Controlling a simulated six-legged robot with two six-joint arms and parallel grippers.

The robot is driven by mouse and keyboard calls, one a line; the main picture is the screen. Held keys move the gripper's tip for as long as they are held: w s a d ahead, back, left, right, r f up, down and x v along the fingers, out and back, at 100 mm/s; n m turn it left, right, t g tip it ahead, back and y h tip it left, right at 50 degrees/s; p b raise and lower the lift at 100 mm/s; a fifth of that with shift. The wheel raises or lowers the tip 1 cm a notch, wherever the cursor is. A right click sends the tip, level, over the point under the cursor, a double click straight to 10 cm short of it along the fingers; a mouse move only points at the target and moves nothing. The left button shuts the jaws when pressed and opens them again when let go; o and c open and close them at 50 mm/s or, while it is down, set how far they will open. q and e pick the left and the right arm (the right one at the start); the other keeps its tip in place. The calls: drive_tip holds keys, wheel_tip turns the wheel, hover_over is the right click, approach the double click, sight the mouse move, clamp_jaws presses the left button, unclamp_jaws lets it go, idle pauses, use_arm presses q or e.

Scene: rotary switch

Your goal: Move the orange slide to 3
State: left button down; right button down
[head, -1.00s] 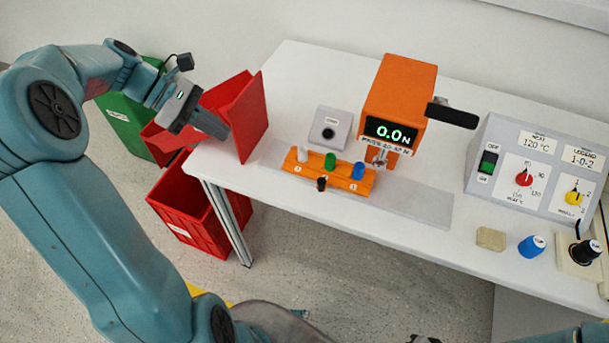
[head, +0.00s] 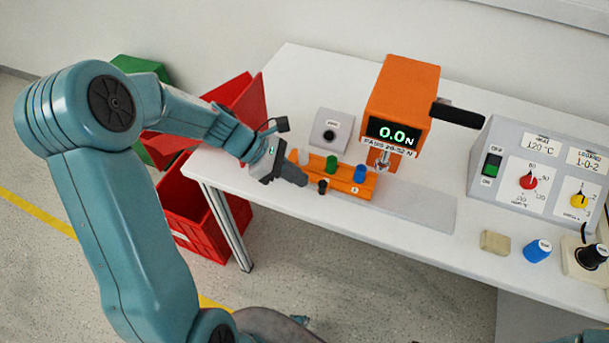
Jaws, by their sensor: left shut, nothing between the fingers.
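The orange slide (head: 347,185) lies on the white table below the orange press. It carries a green peg (head: 331,163), a blue peg (head: 360,174) and a white peg at its left end, partly hidden by my gripper. A small dark knob (head: 322,186) stands at its front side. My left gripper (head: 302,180) is shut and empty, its fingertips at the slide's left end, just left of the dark knob. I cannot tell whether they touch the slide. My right gripper is not in view.
The orange press (head: 402,95) with a 0.0 N display and black handle stands behind the slide. A grey button box (head: 331,130) is behind-left. A grey control panel (head: 540,165) stands at right. Red bins (head: 205,215) are left of the table. The grey strip right of the slide is clear.

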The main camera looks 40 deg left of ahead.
use_arm(q)
drive_tip(key=shift+w+d, duration=0.45)
drive_tip(key=shift+d, duration=0.35)
drive_tip(key=shift+d, duration=0.15)
drive_tip(key=d, duration=0.3)
drive_tip(key=w+d, duration=0.1)
drive_tip(key=d, duration=0.2)
drive_tip(key=w+d, duration=0.1)
drive_tip(key=d, duration=0.2)
drive_tip(key=shift+a, duration=0.1)
